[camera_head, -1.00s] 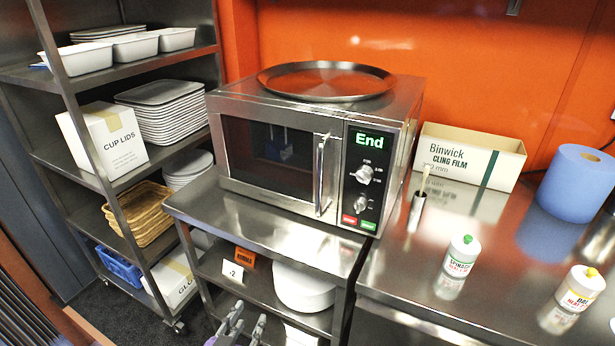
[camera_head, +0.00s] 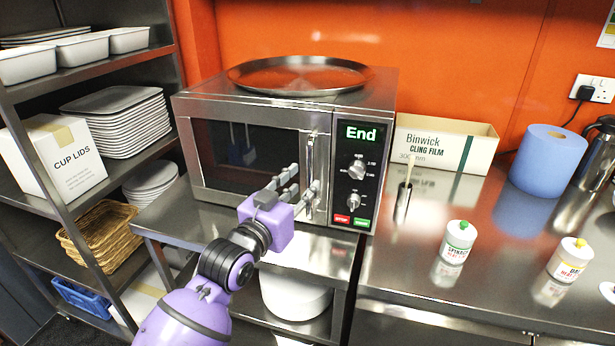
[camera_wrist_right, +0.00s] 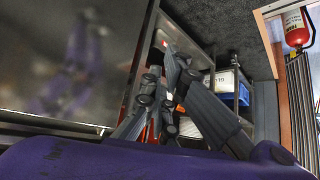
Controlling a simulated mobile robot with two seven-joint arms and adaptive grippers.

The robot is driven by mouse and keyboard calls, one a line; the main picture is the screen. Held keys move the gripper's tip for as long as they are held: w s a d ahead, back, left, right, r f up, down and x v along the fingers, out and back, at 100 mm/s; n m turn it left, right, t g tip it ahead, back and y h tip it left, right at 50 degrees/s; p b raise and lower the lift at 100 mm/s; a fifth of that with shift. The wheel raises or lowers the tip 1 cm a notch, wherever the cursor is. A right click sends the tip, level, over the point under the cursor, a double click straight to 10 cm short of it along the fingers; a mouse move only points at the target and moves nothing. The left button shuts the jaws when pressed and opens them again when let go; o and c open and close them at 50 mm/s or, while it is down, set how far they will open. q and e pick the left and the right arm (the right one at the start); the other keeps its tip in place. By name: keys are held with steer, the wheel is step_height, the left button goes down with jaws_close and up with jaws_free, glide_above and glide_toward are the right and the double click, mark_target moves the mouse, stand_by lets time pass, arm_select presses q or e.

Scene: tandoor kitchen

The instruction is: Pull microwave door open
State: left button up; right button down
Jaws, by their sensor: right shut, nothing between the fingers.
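The steel microwave (camera_head: 270,150) stands on a steel stand with its dark-windowed door (camera_head: 240,150) closed. Its upright bar handle (camera_head: 309,155) is at the door's right side, beside the control panel showing "End". My left gripper (camera_head: 300,185) is in front of the handle's lower part. Its fingers are apart, and I cannot tell whether they touch the handle. My right gripper shows in the right wrist view (camera_wrist_right: 165,95), shut and empty, beside a shiny steel surface. It is not in the head view.
A round steel tray (camera_head: 298,75) lies on the microwave. A cling film box (camera_head: 445,143), a blue roll (camera_head: 548,160) and two bottles stand on the right counter. A shelf rack (camera_head: 85,190) stands left. A fire extinguisher (camera_wrist_right: 296,28) shows in the right wrist view.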

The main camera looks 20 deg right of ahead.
mark_target(308, 179)
arm_select(q)
steer(key=x, duration=0.4)
steer(key=shift+w+d, duration=0.2)
steer(key=shift+w, duration=0.05)
arm_select(e)
steer(key=shift+s+d+f, duration=0.1)
steer(key=shift+s+f, duration=0.1)
steer(key=shift+s, duration=0.25)
steer(key=shift+s+d+f, duration=0.1)
steer(key=shift+s+f, duration=0.1)
steer(key=shift+s, duration=0.2)
arm_select(q)
steer(key=shift+c, duration=0.4)
arm_select(e)
steer(key=shift+w+a, duration=0.1)
steer(key=shift+w, duration=0.05)
arm_select(q)
jaws_close()
arm_select(e)
steer(key=shift+w+a+r, duration=0.15)
steer(key=shift+w+r, duration=0.2)
steer(key=shift+w, duration=0.25)
